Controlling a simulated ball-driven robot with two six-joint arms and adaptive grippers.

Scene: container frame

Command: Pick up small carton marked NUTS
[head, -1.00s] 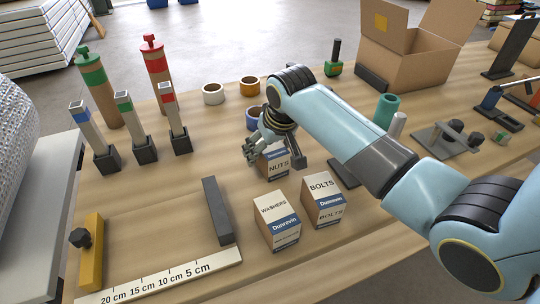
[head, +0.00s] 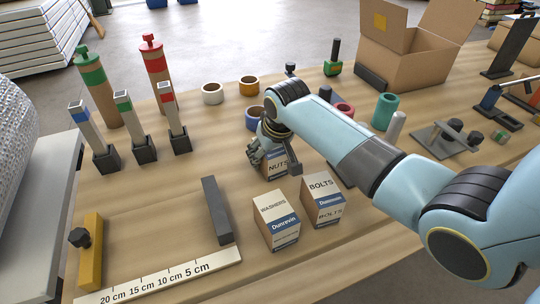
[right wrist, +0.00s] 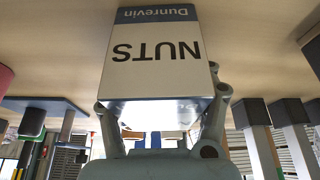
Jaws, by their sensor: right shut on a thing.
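The small carton marked NUTS (head: 279,167) is a brown, white and blue box in the middle of the table. My right gripper (head: 273,160) reaches it from above and behind, with a finger on each side, and is shut on it. In the right wrist view the carton (right wrist: 155,60) fills the space between the fingers (right wrist: 162,112), its NUTS lettering upside down. The arm hides the carton's top in the head view. Whether its base is clear of the table is hard to tell. My left gripper is not in view.
The WASHERS carton (head: 277,222) and BOLTS carton (head: 323,200) stand just in front. A dark bar (head: 217,210) lies to the left, by a white ruler strip (head: 160,279). Tape rolls (head: 213,93) and upright posts (head: 179,130) stand behind and left. An open cardboard box (head: 405,65) is at the back right.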

